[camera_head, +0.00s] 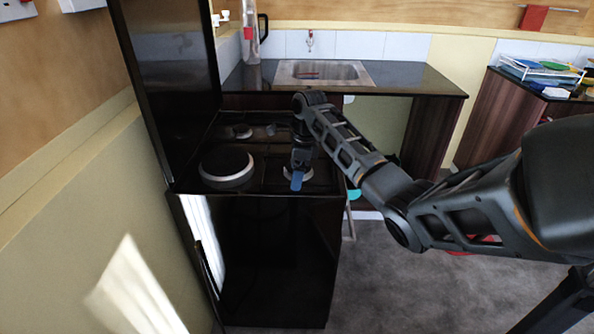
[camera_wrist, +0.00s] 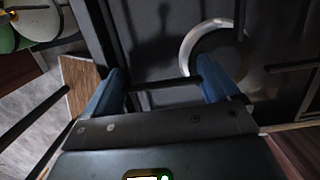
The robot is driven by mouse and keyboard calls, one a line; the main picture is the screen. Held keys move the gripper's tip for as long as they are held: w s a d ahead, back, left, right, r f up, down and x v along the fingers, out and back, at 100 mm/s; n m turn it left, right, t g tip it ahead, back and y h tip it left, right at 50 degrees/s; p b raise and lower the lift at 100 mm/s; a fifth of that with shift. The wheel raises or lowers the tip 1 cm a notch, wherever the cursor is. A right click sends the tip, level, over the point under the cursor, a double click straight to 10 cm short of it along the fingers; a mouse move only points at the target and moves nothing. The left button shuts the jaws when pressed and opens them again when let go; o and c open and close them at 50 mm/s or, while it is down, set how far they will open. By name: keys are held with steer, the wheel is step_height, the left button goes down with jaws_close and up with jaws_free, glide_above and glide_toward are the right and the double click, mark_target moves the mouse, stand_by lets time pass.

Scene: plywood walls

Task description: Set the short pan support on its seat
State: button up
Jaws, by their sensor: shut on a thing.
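My gripper (camera_head: 297,180) is low over the front right of the black stove (camera_head: 270,188), with one blue finger showing. In the wrist view its two blue fingers stand apart with a thin dark bar (camera_wrist: 165,84) running between them. This bar appears to be part of the pan support, and the gripper is shut on it. A burner with a pale metal ring (camera_wrist: 187,45) lies just beyond the bar, and it also shows beside my gripper in the head view. The support's feet and its contact with the seat cannot be made out.
A wide burner with a black cap (camera_head: 227,165) is at the front left, with a smaller burner (camera_head: 242,132) behind it. A tall dark panel (camera_head: 170,90) rises on the left. A sink counter (camera_head: 400,82) stands behind. Dark bars (camera_wrist: 290,67) lie right of my fingers.

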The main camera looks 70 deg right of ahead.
steer(key=shift+s+a+f, duration=0.15)
steer(key=shift+a+f, duration=0.05)
steer(key=shift+f, duration=0.35)
steer(key=o, duration=1.8)
steer(key=shift+c, duration=0.2)
step_height(320, 180, up, 9)
steer(key=shift+s+d+f, duration=0.2)
steer(key=shift+s+d, duration=0.15)
steer(key=shift+s, duration=0.1)
